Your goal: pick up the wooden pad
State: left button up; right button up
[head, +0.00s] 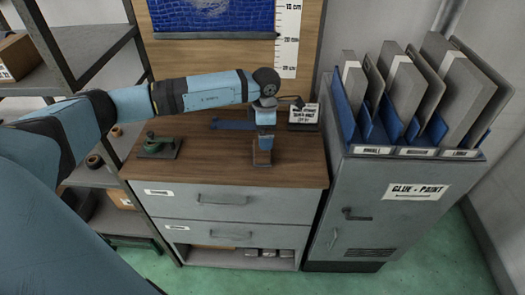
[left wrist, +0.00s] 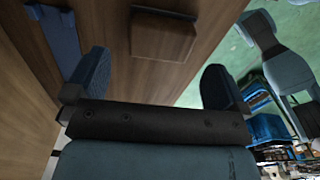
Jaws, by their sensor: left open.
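The wooden pad is a small brown block (head: 262,158) on the wooden top of the cabinet, near its front edge. In the left wrist view the pad (left wrist: 162,36) lies beyond my fingertips, roughly between their lines. My left gripper (head: 265,138) points down just above and behind the pad, and partly covers it in the head view. In the left wrist view its two blue fingers (left wrist: 155,66) stand wide apart with nothing between them. A gap to the pad seems to show, but its size is hard to tell.
A blue bar (head: 232,125) lies behind my gripper, near a small sign (head: 304,114). A grey cabinet (head: 385,200) with upright panels in blue slots stands right. The top between tool and pad is clear.

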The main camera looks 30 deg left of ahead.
pick_arm(q)
jog(key=shift+f, duration=0.75)
jog(key=f+p, duration=0.1)
jog(key=f, duration=0.3)
jog(key=shift+s+f, duration=0.1)
jog(key=shift+s, duration=0.1)
jog(key=shift+f, duration=0.6)
jog(key=c, duration=0.7)
jog(key=shift+r, duration=0.1)
notch_tip(320, 180, up, 20)
jog(key=shift+b, duration=1)
